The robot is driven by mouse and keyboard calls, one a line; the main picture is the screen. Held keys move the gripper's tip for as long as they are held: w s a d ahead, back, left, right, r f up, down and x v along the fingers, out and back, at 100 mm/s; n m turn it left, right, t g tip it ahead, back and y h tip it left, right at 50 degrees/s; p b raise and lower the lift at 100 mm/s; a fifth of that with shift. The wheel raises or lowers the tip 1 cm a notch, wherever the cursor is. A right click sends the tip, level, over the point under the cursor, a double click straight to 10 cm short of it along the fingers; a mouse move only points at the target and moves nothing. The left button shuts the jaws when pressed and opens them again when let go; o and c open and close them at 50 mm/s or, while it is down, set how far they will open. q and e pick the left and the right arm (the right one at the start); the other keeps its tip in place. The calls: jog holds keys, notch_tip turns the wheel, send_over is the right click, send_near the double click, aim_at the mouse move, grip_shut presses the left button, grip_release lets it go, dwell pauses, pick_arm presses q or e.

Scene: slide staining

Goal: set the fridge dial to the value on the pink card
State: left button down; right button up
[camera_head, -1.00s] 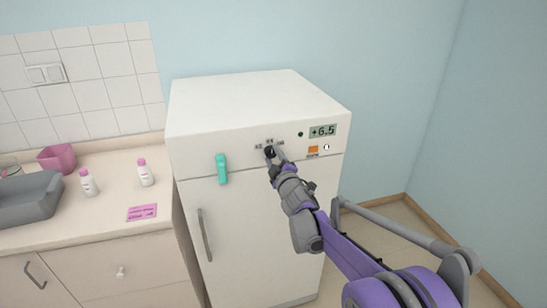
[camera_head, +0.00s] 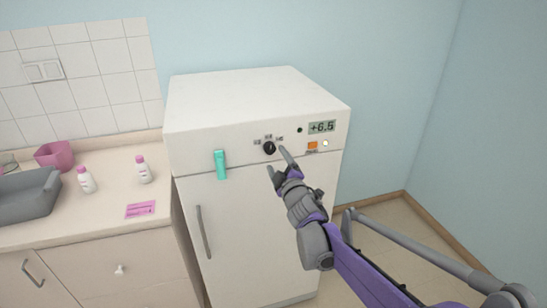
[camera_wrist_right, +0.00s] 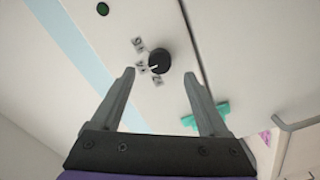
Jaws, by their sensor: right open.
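The fridge (camera_head: 265,220) is white, with a black round dial (camera_head: 269,148) on its upper front panel. Small labels stand around the dial; they are too small to read surely. The dial also shows in the right wrist view (camera_wrist_right: 159,60), with a pale pointer mark on it. The pink card (camera_head: 140,209) lies on the counter; its writing is not legible. My right gripper (camera_head: 278,160) is open and empty in front of the dial, apart from it. In the right wrist view its fingers (camera_wrist_right: 158,90) are spread below the dial. My left gripper is not seen.
A display (camera_head: 322,127) on the panel reads +6.5, with an orange switch (camera_head: 312,145) below it. A teal clip-like object (camera_head: 221,165) is on the fridge front. Two white bottles with pink caps (camera_head: 86,180), a pink container (camera_head: 55,155) and a grey basin (camera_head: 30,195) stand on the counter.

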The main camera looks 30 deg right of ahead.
jog(key=v, duration=0.5)
jog(key=shift+s+b, duration=0.35)
jog(key=shift+s, duration=0.05)
jog(key=shift+a, duration=0.1)
